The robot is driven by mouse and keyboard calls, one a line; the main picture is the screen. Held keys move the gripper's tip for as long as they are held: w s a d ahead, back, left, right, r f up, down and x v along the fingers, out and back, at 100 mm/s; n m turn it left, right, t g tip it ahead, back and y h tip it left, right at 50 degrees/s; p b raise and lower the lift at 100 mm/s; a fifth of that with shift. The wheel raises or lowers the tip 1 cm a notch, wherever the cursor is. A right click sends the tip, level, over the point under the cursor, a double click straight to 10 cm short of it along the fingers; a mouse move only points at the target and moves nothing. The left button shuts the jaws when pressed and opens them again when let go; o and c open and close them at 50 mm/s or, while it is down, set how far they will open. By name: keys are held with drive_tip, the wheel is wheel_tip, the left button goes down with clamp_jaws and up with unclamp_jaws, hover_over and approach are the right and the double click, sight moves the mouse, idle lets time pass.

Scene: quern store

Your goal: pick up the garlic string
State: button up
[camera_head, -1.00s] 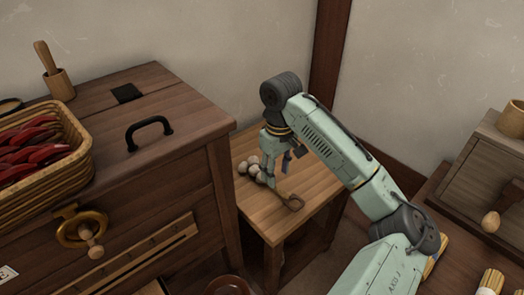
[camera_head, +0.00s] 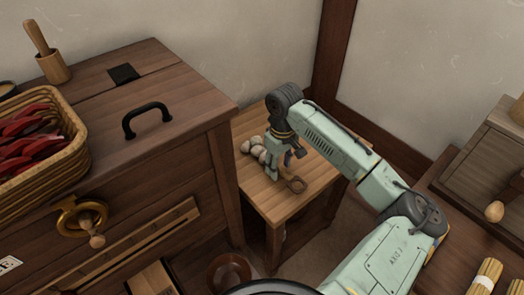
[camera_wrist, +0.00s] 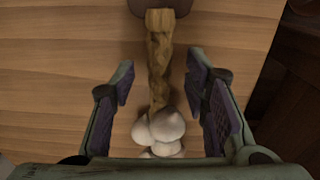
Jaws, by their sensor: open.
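The garlic string lies on a small wooden table (camera_head: 285,205). In the wrist view the garlic string's braided stem (camera_wrist: 160,65) runs between the two dark finger pads of my gripper (camera_wrist: 168,105), with the bulbs (camera_wrist: 160,130) at the bottom. The gripper is open, with a finger on each side of the string and a gap to both. The lowest bulbs are partly hidden by the gripper body.
A dark wooden chest (camera_head: 170,150) with a black handle (camera_head: 147,118) stands close on the left, higher than the table. A basket of red peppers (camera_head: 60,160) sits on it. A wall and post (camera_head: 335,55) are behind. A small drawer cabinet (camera_head: 495,160) is at right.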

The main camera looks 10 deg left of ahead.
drive_tip(key=shift+f, duration=0.65)
drive_tip(key=shift+c, duration=0.6)
clamp_jaws()
